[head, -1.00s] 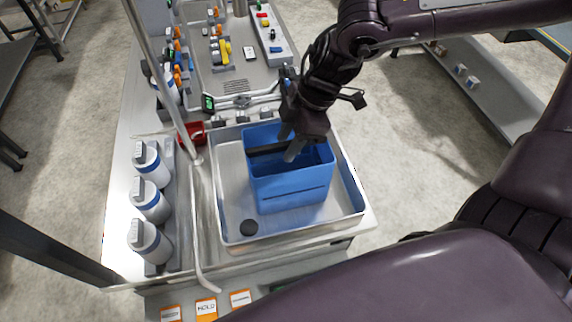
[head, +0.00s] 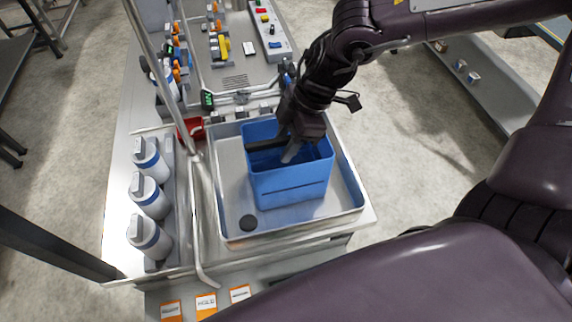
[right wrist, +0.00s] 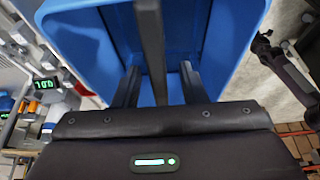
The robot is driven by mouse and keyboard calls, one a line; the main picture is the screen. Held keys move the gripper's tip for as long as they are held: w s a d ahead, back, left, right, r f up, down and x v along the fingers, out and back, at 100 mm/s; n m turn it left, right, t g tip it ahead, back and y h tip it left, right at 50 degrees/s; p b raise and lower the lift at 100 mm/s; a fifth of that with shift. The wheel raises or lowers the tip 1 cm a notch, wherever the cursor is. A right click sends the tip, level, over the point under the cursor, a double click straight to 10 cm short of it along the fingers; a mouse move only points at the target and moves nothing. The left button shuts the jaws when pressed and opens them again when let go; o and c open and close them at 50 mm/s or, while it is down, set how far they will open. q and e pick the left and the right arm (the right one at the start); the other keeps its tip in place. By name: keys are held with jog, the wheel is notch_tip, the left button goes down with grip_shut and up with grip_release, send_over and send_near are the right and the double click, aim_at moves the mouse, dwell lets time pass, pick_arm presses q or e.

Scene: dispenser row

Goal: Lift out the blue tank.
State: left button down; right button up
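The blue tank (head: 292,186) is an open-topped box standing upright in a shallow metal tray basin (head: 236,226). A dark handle bar (head: 262,145) crosses its top. My right gripper (head: 289,150) points down into the tank's opening at the bar. In the right wrist view the bar (right wrist: 152,45) runs between the two fingers of my right gripper (right wrist: 158,80), with a gap on both sides. The fingers are apart and do not appear to touch the bar. The tank's far inside is partly hidden by the gripper. My left gripper is not in view.
Several white bottles with blue bands (head: 150,200) stand left of the basin. A bent metal pipe (head: 196,225) runs along its left side. A red container (head: 190,128) sits behind.

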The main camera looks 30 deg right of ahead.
jog(key=shift+f, duration=0.1)
dwell(0.5)
grip_shut()
dwell(1.2)
jog(key=shift+w, duration=0.15)
